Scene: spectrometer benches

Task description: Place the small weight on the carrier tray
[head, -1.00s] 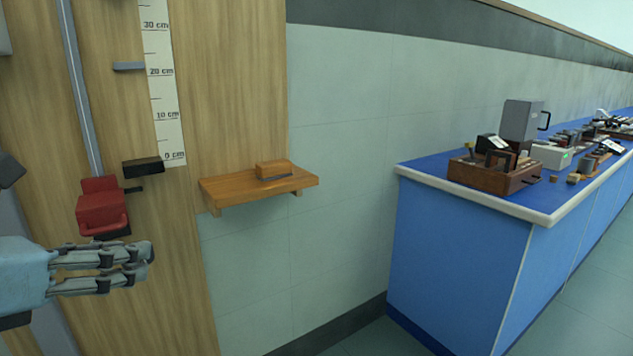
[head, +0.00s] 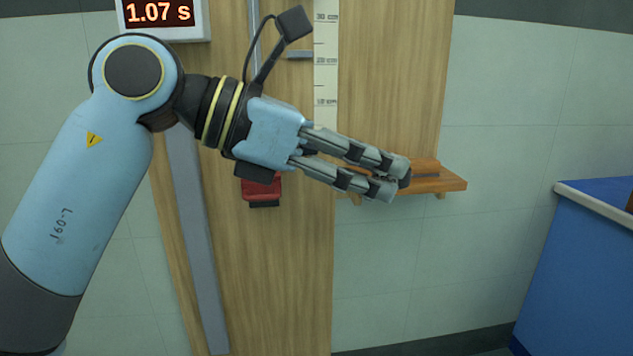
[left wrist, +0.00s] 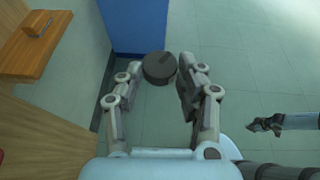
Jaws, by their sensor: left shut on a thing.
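The small weight (left wrist: 159,68) is a dark round disc with a slot, held between the fingertips of my left gripper in the left wrist view. In the head view my left gripper (head: 396,180) is shut on it, with only a dark edge of the weight (head: 405,179) showing. The fingers point right and overlap the wooden shelf in the picture. A red carriage (head: 262,188) hangs at the rail behind the hand, partly hidden. I cannot tell which part is the carrier tray. My right gripper (left wrist: 265,126) shows dark and small in the left wrist view; its jaws are unclear.
A tall wooden board (head: 395,80) carries the scale (head: 326,60) and a timer (head: 158,12). A blue bench (head: 585,265) stands right.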

